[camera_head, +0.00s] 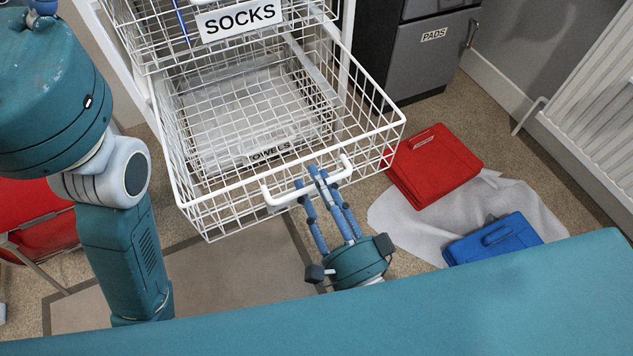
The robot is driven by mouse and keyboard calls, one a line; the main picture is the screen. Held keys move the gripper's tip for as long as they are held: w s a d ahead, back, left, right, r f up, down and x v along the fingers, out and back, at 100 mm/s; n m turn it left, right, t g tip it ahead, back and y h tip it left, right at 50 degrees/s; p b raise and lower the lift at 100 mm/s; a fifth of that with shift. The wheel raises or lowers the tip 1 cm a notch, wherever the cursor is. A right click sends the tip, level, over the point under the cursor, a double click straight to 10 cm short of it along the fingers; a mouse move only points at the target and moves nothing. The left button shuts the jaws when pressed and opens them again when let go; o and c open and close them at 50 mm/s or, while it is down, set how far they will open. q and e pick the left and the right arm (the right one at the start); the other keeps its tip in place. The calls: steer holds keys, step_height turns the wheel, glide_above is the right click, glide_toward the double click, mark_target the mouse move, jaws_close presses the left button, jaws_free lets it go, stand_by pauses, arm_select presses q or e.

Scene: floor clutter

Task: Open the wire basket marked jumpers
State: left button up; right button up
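A white wire basket (185,190) is pulled well out of its frame below the basket labelled SOCKS (238,18). It looks empty. A plate on its front is seen too steeply to read, so I cannot confirm the word jumpers. A TOWELS label (270,150) shows through its mesh and seems to belong to a lower basket. My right gripper (314,180) is at the front of the pulled-out basket, its blue fingers closed across the white bar handle (340,175). The contact is partly hidden by the fingers. My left arm stands at the left; its gripper is not in view.
A red folded item (435,165) and a blue one (492,240) lie on a grey cloth (400,222) to the right. A grey cabinet labelled PADS (435,60) stands behind, with a white radiator (595,100) at right. A red chair (35,220) is at left.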

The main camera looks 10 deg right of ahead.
steer(key=v, duration=1.2)
stand_by(0.3)
